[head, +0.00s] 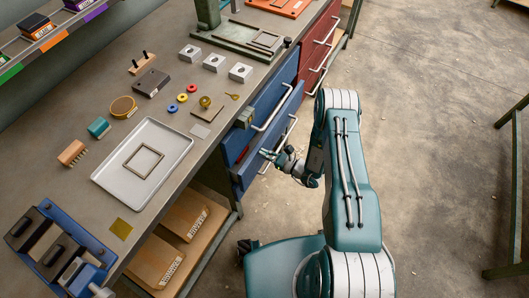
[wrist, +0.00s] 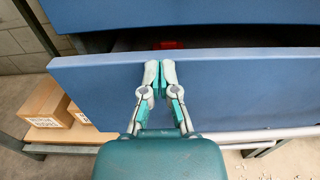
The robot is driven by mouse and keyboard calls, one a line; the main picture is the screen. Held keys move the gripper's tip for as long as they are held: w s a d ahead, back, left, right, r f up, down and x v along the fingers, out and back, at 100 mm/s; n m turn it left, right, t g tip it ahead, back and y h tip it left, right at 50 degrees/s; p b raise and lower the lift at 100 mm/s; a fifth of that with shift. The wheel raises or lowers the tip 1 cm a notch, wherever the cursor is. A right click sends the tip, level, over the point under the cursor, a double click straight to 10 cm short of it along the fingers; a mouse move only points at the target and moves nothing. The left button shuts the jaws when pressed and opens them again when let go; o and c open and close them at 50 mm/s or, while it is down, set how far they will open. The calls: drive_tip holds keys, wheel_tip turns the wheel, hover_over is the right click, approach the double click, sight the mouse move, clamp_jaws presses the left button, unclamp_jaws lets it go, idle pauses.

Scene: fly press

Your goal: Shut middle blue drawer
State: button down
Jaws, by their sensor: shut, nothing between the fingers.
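The middle blue drawer (head: 249,172) stands partly pulled out below another blue drawer (head: 272,98) in the bench front. In the wrist view its blue front panel (wrist: 240,85) spans the picture, with a dark gap above its top edge. A grey bar handle (wrist: 250,135) runs along the lower right. My gripper (head: 266,153) is at the drawer front in the head view. In the wrist view my gripper (wrist: 160,65) is shut and empty, its fingertips close to the panel's upper edge; whether they touch it I cannot tell.
A small red thing (wrist: 170,44) shows inside the drawer. Red drawers (head: 318,45) lie farther along the bench. Cardboard boxes (head: 185,215) sit on a low shelf at left. A white tray (head: 115,180) and small parts cover the benchtop.

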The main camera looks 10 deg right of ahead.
drive_tip(key=shift+a, duration=0.2)
drive_tip(key=x, duration=0.5)
drive_tip(key=shift+w+d+r, duration=0.1)
drive_tip(key=shift+d, duration=0.1)
drive_tip(key=shift+a, duration=0.1)
drive_tip(key=v, duration=1.4)
